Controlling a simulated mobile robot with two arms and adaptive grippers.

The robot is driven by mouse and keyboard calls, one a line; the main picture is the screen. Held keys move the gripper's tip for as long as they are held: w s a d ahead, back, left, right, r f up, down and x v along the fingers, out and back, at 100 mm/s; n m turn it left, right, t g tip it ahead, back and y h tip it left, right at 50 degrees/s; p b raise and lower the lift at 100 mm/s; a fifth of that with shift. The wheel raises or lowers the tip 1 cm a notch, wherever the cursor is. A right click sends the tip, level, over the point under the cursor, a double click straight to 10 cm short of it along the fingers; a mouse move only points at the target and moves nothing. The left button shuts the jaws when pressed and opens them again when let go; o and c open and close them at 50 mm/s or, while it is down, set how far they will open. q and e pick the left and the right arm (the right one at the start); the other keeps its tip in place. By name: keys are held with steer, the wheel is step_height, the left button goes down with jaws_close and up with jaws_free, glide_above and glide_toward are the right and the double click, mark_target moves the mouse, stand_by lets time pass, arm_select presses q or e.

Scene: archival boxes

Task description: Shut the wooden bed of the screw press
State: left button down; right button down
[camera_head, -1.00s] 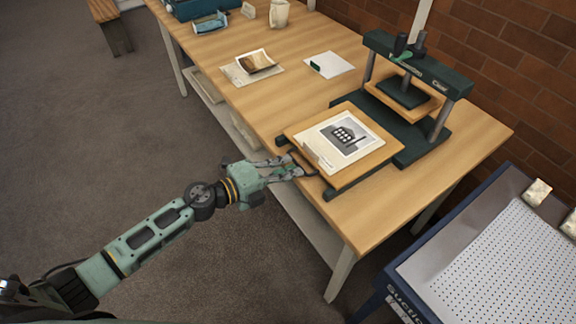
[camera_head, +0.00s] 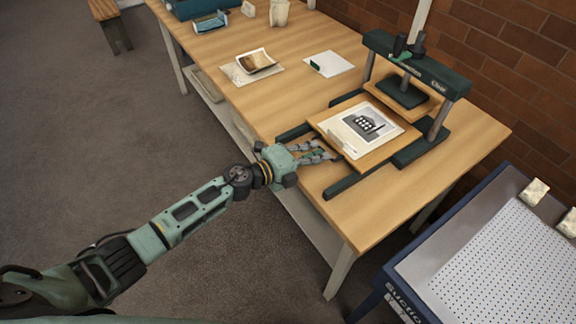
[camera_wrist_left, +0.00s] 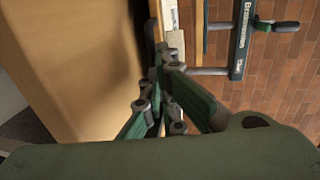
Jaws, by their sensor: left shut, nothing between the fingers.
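The screw press (camera_head: 418,72) stands at the back right of the table; its dark green frame also shows in the left wrist view (camera_wrist_left: 242,40). Its wooden bed (camera_head: 389,147) is part-way out toward the table's front edge, on dark rails (camera_head: 345,187). A sheet with a dark picture (camera_head: 360,129) lies on the bed. My left gripper (camera_head: 328,154) is shut and empty at the bed's front edge, by its dark handle; whether it touches is hard to tell. In the left wrist view the shut fingers (camera_wrist_left: 165,85) are beside the bed's edge. My right gripper is not in view.
A brown photograph on paper (camera_head: 256,62), a white card (camera_head: 327,63) and a cup (camera_head: 279,13) lie farther along the table (camera_head: 290,95). A suction table (camera_head: 500,260) stands at the lower right. A brick wall (camera_head: 520,75) is behind the press.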

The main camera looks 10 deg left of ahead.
mark_target(336, 140)
arm_select(q)
steer(key=x, duration=0.3)
steer(key=r+b+x, duration=0.1)
steer(key=x, duration=0.5)
steer(key=shift+w+d+r+b, duration=0.1)
steer(key=shift+r+b, duration=0.15)
steer(key=shift+b, duration=0.15)
steer(key=shift+w+d, duration=0.2)
steer(key=shift+w, duration=0.05)
steer(key=shift+r, duration=0.3)
